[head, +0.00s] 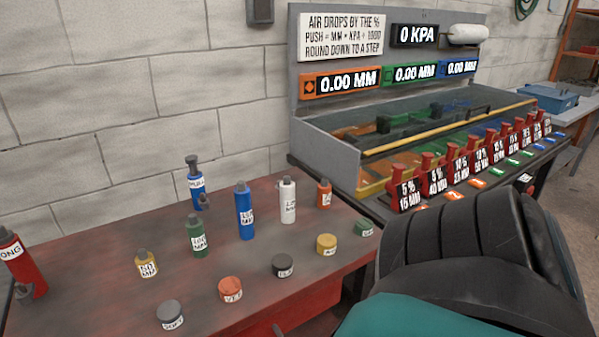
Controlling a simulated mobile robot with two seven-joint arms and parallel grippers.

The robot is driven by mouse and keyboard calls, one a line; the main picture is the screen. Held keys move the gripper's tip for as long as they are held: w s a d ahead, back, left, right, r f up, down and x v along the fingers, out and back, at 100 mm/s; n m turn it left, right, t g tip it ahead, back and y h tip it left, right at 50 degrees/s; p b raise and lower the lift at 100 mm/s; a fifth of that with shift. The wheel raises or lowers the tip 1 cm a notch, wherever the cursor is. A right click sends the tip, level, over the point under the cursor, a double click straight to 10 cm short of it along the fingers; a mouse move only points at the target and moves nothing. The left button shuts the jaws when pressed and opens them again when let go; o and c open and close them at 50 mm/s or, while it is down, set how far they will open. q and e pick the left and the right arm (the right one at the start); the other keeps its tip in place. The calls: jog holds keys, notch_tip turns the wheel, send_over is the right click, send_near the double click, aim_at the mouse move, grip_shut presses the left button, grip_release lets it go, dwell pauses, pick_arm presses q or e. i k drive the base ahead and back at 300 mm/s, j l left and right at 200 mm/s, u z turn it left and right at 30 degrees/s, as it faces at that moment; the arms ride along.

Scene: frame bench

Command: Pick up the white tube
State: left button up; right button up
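The white tube (288,203) stands upright on the red-brown table, toward its back right. It has a grey cap and a printed label that is too small to read surely. A taller-looking blue tube (244,212) stands to its left and a short orange tube (324,193) to its right, both apart from it. Neither gripper shows in the head view, so their state is hidden.
The table (120,285) also bears a green tube (197,238), a yellow tube (147,264), a red bottle (22,262) and several low round pots. A bench with red levers (405,190) stands right. A large black ribbed form fills the lower right.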

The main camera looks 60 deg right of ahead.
aim_at(287, 186)
jog(key=k+l, duration=0.1)
jog(key=l, duration=0.3)
jog(key=k+l, duration=0.1)
jog(key=l, duration=0.3)
jog(key=k+l, duration=0.1)
jog(key=l, duration=0.25)
jog(key=k+l, duration=0.15)
jog(key=l, duration=0.25)
